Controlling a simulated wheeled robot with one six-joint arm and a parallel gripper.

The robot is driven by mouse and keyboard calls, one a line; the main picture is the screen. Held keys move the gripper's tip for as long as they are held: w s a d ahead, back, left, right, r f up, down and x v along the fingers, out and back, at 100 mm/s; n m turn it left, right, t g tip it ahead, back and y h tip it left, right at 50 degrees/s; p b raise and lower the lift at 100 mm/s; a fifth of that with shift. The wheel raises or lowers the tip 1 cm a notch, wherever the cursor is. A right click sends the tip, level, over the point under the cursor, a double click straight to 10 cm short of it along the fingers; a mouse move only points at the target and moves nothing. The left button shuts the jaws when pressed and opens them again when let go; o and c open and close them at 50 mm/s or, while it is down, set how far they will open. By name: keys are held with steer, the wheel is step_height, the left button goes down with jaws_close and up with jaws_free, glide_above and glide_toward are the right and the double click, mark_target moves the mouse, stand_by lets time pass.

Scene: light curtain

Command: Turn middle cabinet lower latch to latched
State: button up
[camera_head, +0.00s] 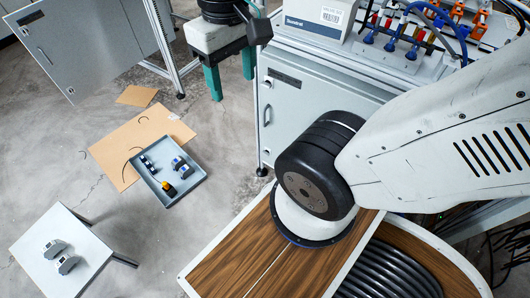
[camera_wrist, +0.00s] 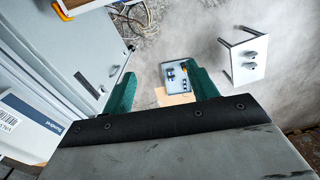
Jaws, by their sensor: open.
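A grey cabinet (camera_head: 310,112) with a label plate stands right of centre in the head view, its door looking closed. On its left edge are a small upper latch (camera_head: 267,82) and a dark slot-like lower fitting (camera_head: 266,115); I cannot tell how either is turned. The cabinet front (camera_wrist: 62,45) fills the left of the wrist view, with a small bright fitting (camera_wrist: 102,90) near its edge. My gripper (camera_head: 230,82) has two green fingers, pointing down, left of the cabinet. In the wrist view my gripper (camera_wrist: 163,88) is spread and empty, its left finger close to the cabinet edge.
Another grey cabinet panel (camera_head: 85,50) stands at the upper left. A tray of small parts (camera_head: 190,188) lies on the floor near cardboard (camera_head: 115,160). A small white table (camera_head: 50,270) holds grey parts.

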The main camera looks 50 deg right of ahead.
steer(key=w+d+f+m+g+y, duration=0.1)
steer(key=w+d+f+m+g, duration=0.2)
steer(key=w+f, duration=0.8)
steer(key=m+t+h, duration=0.4)
steer(key=m+h, duration=0.2)
steer(key=m, duration=0.8)
glide_toward(266, 153)
steer(key=x, duration=0.7)
steer(key=shift+d+f, duration=0.1)
steer(key=shift+f, duration=0.15)
